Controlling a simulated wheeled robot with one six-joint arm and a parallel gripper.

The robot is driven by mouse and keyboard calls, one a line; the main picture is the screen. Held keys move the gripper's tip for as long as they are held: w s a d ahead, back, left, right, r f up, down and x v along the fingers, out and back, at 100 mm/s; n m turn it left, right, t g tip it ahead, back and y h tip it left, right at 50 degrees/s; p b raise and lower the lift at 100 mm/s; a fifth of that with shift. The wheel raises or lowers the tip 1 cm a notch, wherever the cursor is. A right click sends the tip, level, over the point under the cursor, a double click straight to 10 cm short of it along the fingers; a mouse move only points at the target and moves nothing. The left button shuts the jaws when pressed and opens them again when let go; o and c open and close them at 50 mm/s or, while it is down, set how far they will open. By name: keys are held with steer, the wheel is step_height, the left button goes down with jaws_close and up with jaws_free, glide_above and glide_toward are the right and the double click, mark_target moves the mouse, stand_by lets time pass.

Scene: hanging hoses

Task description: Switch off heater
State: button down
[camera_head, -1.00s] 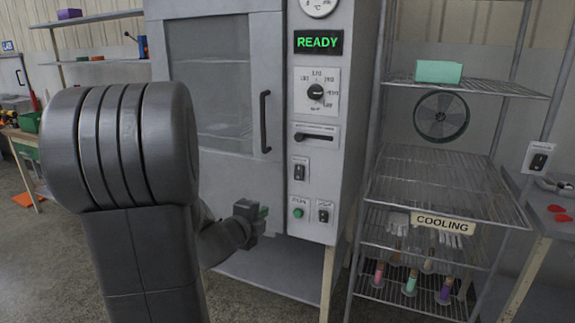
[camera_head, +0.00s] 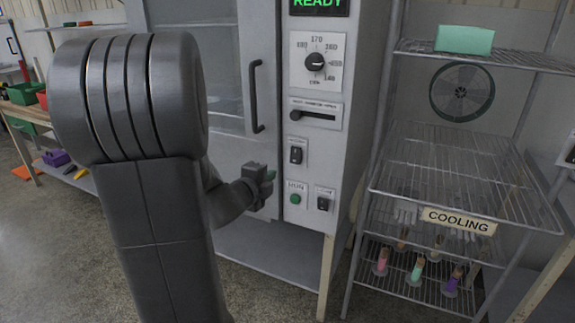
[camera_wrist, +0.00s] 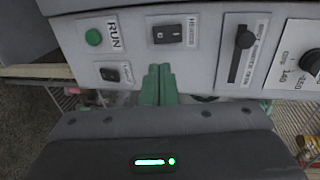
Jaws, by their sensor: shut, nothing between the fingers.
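The heater switch (camera_head: 296,155), a black rocker on a pale plate, is on the oven's front panel. In the wrist view the heater switch (camera_wrist: 168,34) is just beyond my green fingertips, slightly to the right. Its label is blurred, and its on or off position is unclear. My gripper (camera_head: 270,176) is shut and empty, left of the panel, at a height between the heater switch and the green run button (camera_head: 295,199). In the wrist view my gripper (camera_wrist: 158,70) has its fingertips together and points at the panel. I cannot tell whether they touch it.
A second rocker switch (camera_head: 323,204) is beside the run button. Above are a slider (camera_head: 315,115), a dial (camera_head: 315,62) and a green READY display (camera_head: 318,4). The oven's door handle (camera_head: 257,96) projects on the left. A wire cooling rack (camera_head: 470,185) stands to the right.

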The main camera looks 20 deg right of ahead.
mark_target(294, 161)
steer(key=x, duration=1.4)
steer(key=shift+f+b, duration=0.1)
steer(key=shift+b, duration=0.25)
